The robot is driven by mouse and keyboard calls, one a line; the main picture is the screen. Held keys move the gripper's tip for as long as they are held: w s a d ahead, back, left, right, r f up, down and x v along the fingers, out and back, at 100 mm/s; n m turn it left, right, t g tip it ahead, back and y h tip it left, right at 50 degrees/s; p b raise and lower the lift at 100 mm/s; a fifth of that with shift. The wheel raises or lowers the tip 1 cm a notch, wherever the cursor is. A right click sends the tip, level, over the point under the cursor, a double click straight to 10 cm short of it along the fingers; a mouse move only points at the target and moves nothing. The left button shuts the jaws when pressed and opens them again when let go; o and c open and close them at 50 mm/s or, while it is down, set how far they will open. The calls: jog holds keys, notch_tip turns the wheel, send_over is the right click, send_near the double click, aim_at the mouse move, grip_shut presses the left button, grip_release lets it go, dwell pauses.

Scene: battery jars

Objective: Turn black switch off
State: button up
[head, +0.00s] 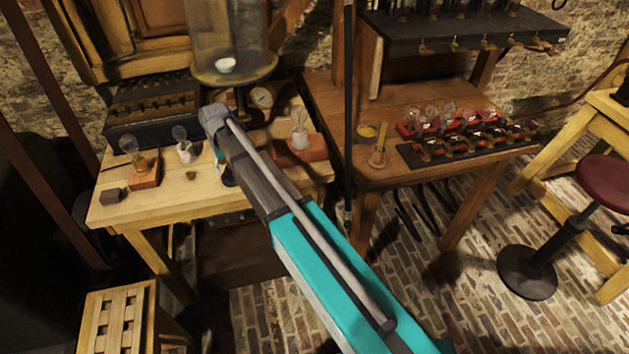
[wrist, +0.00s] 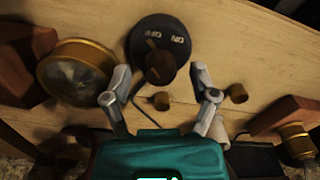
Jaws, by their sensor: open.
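The black switch (wrist: 148,27) shows in the wrist view at the top centre, a round black base with ON and OFF lettering that appears upside down. A dark brown knob (wrist: 160,68) stands out from it; which label it points to I cannot tell. My gripper (wrist: 160,72) is open, with one finger on each side of the knob and gaps on both sides. Contact with the knob is not visible. In the head view my arm reaches over the left table; I cannot make out the switch there, and my gripper is mostly hidden behind the arm.
In the wrist view a brass-rimmed gauge (wrist: 75,72) is close left of the switch, and small pegs (wrist: 237,93) stand near the fingers. In the head view, bulbs on stands (head: 144,168), a glass dome (head: 228,35) and a black vertical pole (head: 348,100) surround the arm.

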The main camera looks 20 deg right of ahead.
jog(key=m, duration=0.5)
jog(key=shift+m, duration=0.3)
jog(key=shift+r+p, duration=0.35)
jog(key=shift+r, duration=0.05)
notch_tip(320, 180, up, 14)
jog(key=p, duration=1.4)
jog(key=s+d+f+n+b, duration=0.1)
jog(key=s+d+f+b, duration=0.2)
jog(key=s+d, duration=0.7)
jog(key=s+d+f+n+b, duration=0.1)
jog(key=s+d+f+b, duration=0.2)
jog(key=s+d, duration=0.7)
jog(key=shift+s+d+f, duration=0.2)
jog(key=shift+d+f, duration=0.1)
jog(key=shift+d, duration=0.6)
jog(key=shift+s+d, duration=0.3)
jog(key=shift+s, duration=0.15)
